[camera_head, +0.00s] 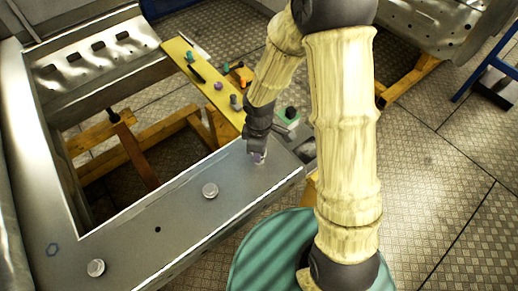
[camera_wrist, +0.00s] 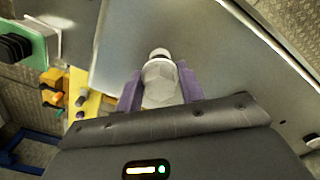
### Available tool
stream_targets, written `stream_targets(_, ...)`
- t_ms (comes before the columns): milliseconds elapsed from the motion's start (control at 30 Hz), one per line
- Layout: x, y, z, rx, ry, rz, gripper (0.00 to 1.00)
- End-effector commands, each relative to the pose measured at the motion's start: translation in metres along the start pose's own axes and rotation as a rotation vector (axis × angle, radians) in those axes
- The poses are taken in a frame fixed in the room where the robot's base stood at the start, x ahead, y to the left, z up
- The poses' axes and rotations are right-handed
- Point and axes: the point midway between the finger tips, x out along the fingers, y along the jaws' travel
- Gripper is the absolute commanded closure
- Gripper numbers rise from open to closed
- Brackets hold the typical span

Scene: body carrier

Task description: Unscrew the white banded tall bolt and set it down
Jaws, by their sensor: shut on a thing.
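My gripper (camera_head: 259,157) points down at the far right end of the grey metal frame (camera_head: 185,222). In the wrist view its two purple fingers (camera_wrist: 160,88) are shut on the sides of a pale grey-white bolt (camera_wrist: 160,82) with a hex-shaped head. A rounded lighter end of the bolt shows beyond the fingers. In the head view the bolt is mostly hidden by the gripper. I cannot make out a band on it, nor whether its lower end is in the frame or clear of it.
Two other silvery bolts (camera_head: 210,190) (camera_head: 96,267) stand on the frame, with a small dark hole (camera_head: 157,229) between them. A yellow board (camera_head: 178,50) with several coloured pieces lies behind. A green block with a black knob (camera_head: 290,113) is right of the gripper.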

Motion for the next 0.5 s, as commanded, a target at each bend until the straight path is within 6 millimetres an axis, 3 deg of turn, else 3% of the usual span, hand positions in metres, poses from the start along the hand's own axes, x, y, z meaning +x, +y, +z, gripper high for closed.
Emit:
stream_targets(133,-0.0022,0.0000,-0.0003,-0.124,0.001,-0.001,0.77)
stream_targets(367,-0.0006,0.0003,-0.0003,-0.133,0.001,0.001,0.77)
stream_targets(500,-0.0032,0.0002,-0.0001,-0.239,0.001,-0.001,0.77)
